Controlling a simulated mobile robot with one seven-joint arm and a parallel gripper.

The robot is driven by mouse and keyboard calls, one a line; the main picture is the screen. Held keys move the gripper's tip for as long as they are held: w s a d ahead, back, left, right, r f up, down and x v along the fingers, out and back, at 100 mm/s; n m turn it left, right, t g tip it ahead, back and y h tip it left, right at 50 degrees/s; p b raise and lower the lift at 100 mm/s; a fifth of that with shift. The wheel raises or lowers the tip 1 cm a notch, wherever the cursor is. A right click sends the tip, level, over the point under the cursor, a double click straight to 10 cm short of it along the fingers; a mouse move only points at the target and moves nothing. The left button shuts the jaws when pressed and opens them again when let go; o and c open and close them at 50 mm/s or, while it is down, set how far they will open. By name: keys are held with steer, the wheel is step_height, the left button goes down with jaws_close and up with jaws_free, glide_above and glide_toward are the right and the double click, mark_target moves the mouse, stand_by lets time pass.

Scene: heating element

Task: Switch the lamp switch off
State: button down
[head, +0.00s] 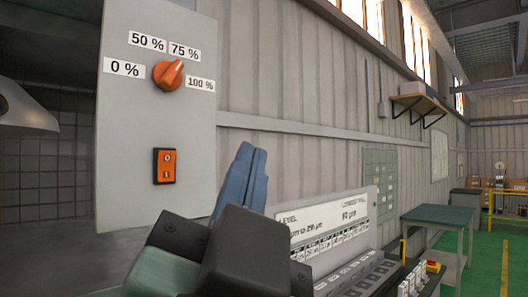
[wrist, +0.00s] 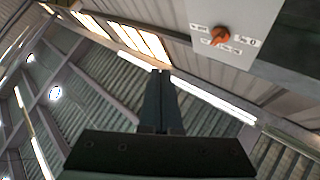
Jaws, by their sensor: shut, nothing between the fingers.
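The lamp switch is likely the orange rocker switch (head: 165,166) on the grey panel (head: 125,190) in the head view. The knob also shows in the wrist view (wrist: 220,35), where the rocker is not visible. My gripper (head: 254,150) is shut and empty, with blue-grey fingers pointing up, to the right of the rocker and apart from it in the picture.
A grey hood (head: 25,112) is at the far left. A control console (head: 335,235) with a sign and buttons stands behind my gripper at the lower right. A wall shelf (head: 418,104) and a green-topped table (head: 438,215) are farther right. Green floor is open beyond.

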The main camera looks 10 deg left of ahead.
steer(key=s+a+m+g+y+p, duration=0.1)
steer(key=s+a+m+g+p, duration=0.1)
steer(key=a+m+g, duration=0.3)
steer(key=s+a+f+m, duration=0.1)
steer(key=a+m, duration=0.2)
steer(key=m, duration=0.4)
steer(key=shift+s+g+y, duration=0.15)
steer(key=shift+g+y, duration=0.15)
steer(key=shift+g, duration=0.1)
steer(key=p, duration=1.1)
glide_toward(167, 161)
steer(key=w+d, duration=0.3)
steer(key=w, duration=0.1)
steer(key=shift+w+a+r+p, duration=0.25)
steer(key=shift+w+a+p, duration=0.3)
steer(key=shift+w, duration=0.05)
steer(key=shift+w+a+r+p, duration=0.2)
steer(key=shift+w+a+p, duration=0.3)
steer(key=shift+w+a, duration=0.25)
steer(key=shift+a, duration=0.15)
